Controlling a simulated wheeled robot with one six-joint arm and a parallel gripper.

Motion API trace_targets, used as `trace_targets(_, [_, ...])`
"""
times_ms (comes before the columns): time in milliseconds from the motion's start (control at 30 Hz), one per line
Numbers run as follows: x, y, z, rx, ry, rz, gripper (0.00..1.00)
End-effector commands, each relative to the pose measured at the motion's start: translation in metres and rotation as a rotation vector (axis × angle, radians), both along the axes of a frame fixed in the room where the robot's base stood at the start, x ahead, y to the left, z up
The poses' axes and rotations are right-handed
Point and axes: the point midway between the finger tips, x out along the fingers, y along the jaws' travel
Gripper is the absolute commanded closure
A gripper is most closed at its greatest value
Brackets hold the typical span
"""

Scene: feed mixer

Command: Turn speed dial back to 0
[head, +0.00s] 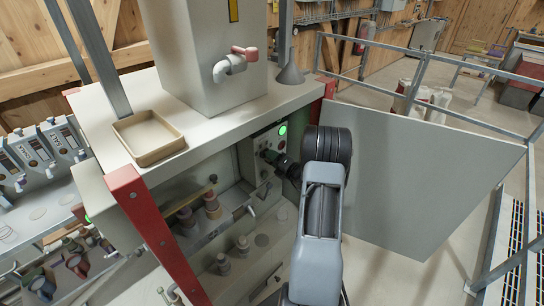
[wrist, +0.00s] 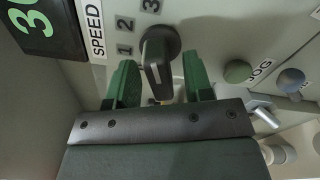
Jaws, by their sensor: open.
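The speed dial (wrist: 159,50) is a dark round knob with a raised grip bar and a pale mark, beside the SPEED label (wrist: 96,28) and the numbers 1, 2 and 3. The pale mark is on the lower part of the bar; the number it points to cannot be read for sure. My gripper (wrist: 158,64) is open, with one green finger on each side of the dial's bar and visible gaps between. In the head view my gripper (head: 273,158) is at the control panel (head: 250,150), and the dial is hidden there.
A green-digit display (wrist: 38,25) is left of the dial. A green JOG button (wrist: 238,71), a blue-grey button (wrist: 291,79) and a metal toggle (wrist: 266,116) are to the right. An open door panel (head: 430,175) stands right of my arm. A shallow tray (head: 137,157) sits on top.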

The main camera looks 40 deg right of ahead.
Motion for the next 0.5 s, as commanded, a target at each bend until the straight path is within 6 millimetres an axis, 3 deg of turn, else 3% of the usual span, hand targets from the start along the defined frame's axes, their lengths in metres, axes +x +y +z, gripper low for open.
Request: trace_targets(500, [0.0114,0.0022,-0.0002,0.0,0.0,0.0,0.54])
